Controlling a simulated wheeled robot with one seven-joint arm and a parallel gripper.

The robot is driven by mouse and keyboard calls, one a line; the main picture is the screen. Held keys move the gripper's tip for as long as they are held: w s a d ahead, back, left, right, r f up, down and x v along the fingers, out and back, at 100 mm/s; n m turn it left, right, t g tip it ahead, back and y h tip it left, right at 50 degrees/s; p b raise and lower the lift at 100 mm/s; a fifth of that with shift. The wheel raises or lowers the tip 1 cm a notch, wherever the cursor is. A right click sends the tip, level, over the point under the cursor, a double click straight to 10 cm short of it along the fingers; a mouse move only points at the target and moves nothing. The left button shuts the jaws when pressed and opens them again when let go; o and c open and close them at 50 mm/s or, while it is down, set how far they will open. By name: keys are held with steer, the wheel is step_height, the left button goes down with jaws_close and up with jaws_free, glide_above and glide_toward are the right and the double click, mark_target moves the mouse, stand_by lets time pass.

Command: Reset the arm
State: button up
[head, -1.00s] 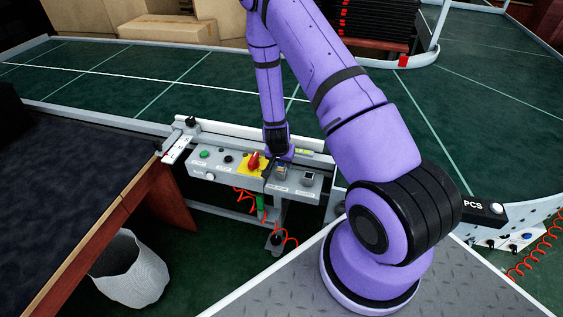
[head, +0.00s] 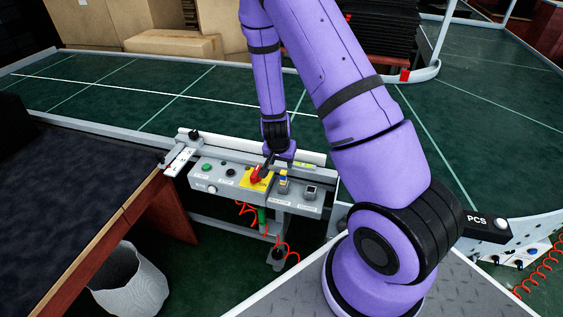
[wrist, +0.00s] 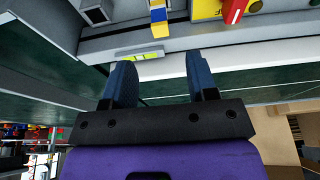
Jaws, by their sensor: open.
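My arm is purple with black joints and reaches over the control box in the head view. My gripper (wrist: 162,80) is open and empty in the wrist view, its two dark blue fingers spread apart. In the head view the gripper (head: 268,163) hangs close to the red knob (head: 256,174) on its yellow plate, and its fingers are hard to make out there. The grey control box (head: 232,187) also carries a green button (head: 206,167) and a small blue-and-yellow switch (head: 283,184). In the wrist view the switch (wrist: 158,18) and the red knob (wrist: 235,9) lie beyond the fingertips.
The green conveyor (head: 130,92) curves behind the control box, with a pale rail (head: 225,138) between. A dark-topped table (head: 70,190) stands at left, with a white waste bin (head: 130,285) below. Cardboard boxes (head: 170,48) and black stacked trays (head: 385,30) stand behind.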

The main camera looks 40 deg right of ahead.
stand_by(0.4)
steer(key=s+a+r+n+t+y, duration=0.1)
steer(key=a+r+n, duration=0.15)
steer(key=r, duration=0.65)
steer(key=s+a+r+n+y, duration=0.1)
steer(key=s+a+r, duration=0.15)
steer(key=r, duration=0.65)
steer(key=a+r+n+t+y, duration=0.15)
steer(key=a+r, duration=0.25)
steer(key=r, duration=0.6)
steer(key=s+a+r+n, duration=0.1)
steer(key=s+r+n, duration=0.1)
steer(key=s+r, duration=0.5)
steer(key=s+r+n, duration=0.3)
steer(key=s+r, duration=0.5)
steer(key=s, duration=0.6)
steer(key=shift+a+t+h, duration=0.35)
steer(key=shift+a+h, duration=0.05)
steer(key=shift+h, duration=0.05)
steer(key=shift+s, duration=0.1)
